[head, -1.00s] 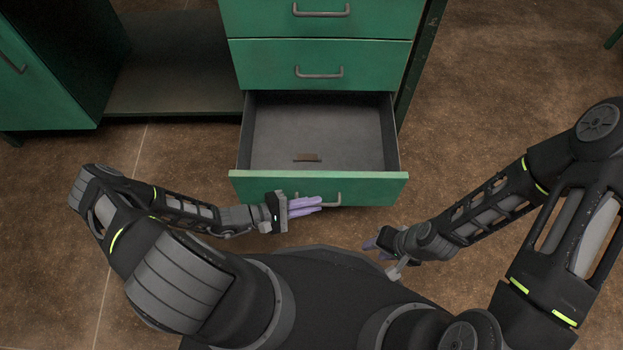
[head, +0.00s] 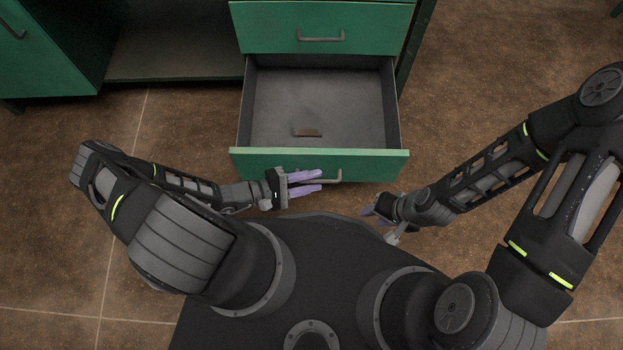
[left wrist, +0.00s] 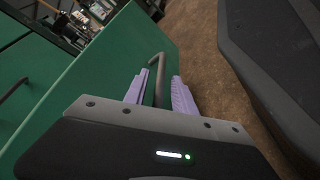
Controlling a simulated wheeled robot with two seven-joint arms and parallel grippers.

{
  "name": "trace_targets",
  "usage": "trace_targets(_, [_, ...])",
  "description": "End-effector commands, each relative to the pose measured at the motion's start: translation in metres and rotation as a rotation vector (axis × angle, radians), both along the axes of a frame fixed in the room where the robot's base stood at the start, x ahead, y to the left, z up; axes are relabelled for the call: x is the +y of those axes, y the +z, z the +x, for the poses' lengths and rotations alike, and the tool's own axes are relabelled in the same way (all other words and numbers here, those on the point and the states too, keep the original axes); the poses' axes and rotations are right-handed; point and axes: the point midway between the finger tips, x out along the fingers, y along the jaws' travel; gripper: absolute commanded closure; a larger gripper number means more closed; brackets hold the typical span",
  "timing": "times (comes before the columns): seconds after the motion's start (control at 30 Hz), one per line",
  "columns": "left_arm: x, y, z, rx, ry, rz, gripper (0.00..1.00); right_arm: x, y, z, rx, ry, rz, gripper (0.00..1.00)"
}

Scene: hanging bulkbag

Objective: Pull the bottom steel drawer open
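The bottom steel drawer (head: 222,166) has a green front and grey inside, and stands pulled out from the cabinet in the head view. Its grey bar handle (head: 335,177) is on the front face and also shows in the left wrist view (left wrist: 158,72). My left gripper (head: 322,181) is open, its two purple fingers spread at the handle. In the left wrist view the handle bar runs between the fingers (left wrist: 158,93), with gaps showing. My right gripper (head: 368,211) is low, right of the handle and apart from the drawer; its finger gap is unclear.
A small brown block (head: 307,132) lies inside the drawer. A closed green drawer (head: 320,20) with a handle is above it. An open dark shelf (head: 175,65) and a green door (head: 40,60) are at left. Brown floor (head: 480,90) is clear at right.

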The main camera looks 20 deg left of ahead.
Motion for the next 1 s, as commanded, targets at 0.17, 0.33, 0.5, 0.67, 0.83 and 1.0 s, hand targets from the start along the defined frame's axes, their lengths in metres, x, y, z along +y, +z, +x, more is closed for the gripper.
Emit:
trace_targets(0.17, [0.000, 0.000, 0.000, -0.001, 0.001, -0.001, 0.68, 0.000, 0.000, 0.000, 0.000, 0.000, 0.000, 0.64])
trace_targets(0.33, [0.004, 0.002, -0.002, 0.000, 0.001, 0.001, 0.68, 0.000, 0.002, 0.000, 0.000, 0.000, 0.000, 0.64])
trace_targets(0.5, [0.021, 0.007, -0.013, 0.000, 0.001, 0.002, 0.68, 0.001, 0.006, -0.001, 0.002, 0.002, 0.001, 0.64])
trace_targets(0.67, [0.043, 0.012, -0.028, 0.001, 0.002, 0.002, 0.68, 0.002, 0.011, -0.002, 0.004, 0.006, 0.004, 0.64])
trace_targets(0.83, [0.060, 0.016, -0.039, 0.000, 0.002, 0.001, 0.68, 0.003, 0.013, -0.003, 0.006, 0.008, 0.005, 0.64])
trace_targets(1.0, [0.064, 0.017, -0.042, 0.000, 0.000, 0.000, 0.68, 0.003, 0.013, -0.003, 0.006, 0.008, 0.005, 0.64])
